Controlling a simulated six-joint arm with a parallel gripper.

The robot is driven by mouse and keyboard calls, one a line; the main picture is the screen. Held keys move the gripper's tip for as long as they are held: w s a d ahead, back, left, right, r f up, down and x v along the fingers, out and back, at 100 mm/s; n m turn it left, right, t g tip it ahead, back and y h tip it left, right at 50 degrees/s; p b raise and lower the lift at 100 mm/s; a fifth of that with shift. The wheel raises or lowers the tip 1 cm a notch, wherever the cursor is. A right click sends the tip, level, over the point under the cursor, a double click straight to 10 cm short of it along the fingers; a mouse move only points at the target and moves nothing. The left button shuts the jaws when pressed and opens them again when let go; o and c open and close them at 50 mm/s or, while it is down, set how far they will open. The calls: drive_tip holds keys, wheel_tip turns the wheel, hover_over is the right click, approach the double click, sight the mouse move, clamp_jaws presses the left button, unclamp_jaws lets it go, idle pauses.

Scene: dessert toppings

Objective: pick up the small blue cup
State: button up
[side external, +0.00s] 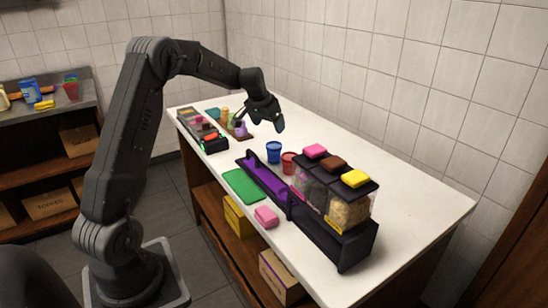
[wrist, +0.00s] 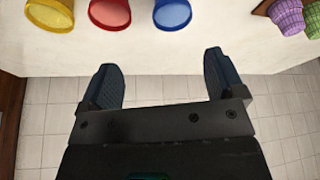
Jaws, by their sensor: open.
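The small blue cup (side external: 273,153) stands upright on the white counter, beside a red cup (side external: 289,163). In the wrist view the blue cup (wrist: 173,12) is at the top edge, right of the red cup (wrist: 110,12) and the yellow cup (wrist: 50,14). Their far parts are cut off by the frame. My gripper (wrist: 160,82) is open, with nothing between its fingers. In the side view my gripper (side external: 261,122) is in the air above the counter, behind and above the blue cup, apart from it.
A black dispenser (side external: 335,235) with pink, brown and yellow lids stands right of the cups. A purple strip, green mat (side external: 241,186) and pink block (side external: 266,217) lie nearby. Cones (wrist: 288,16) and a topping tray (side external: 203,131) are at the counter's far end. The right side is clear.

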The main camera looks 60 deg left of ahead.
sight(275, 150)
drive_tip(key=x, duration=0.5)
drive_tip(key=a+x, duration=0.1)
drive_tip(key=x, duration=0.4)
drive_tip(key=a+x, duration=0.1)
drive_tip(key=x, duration=0.4)
drive_tip(key=shift+s, duration=0.2)
drive_tip(key=c, duration=1)
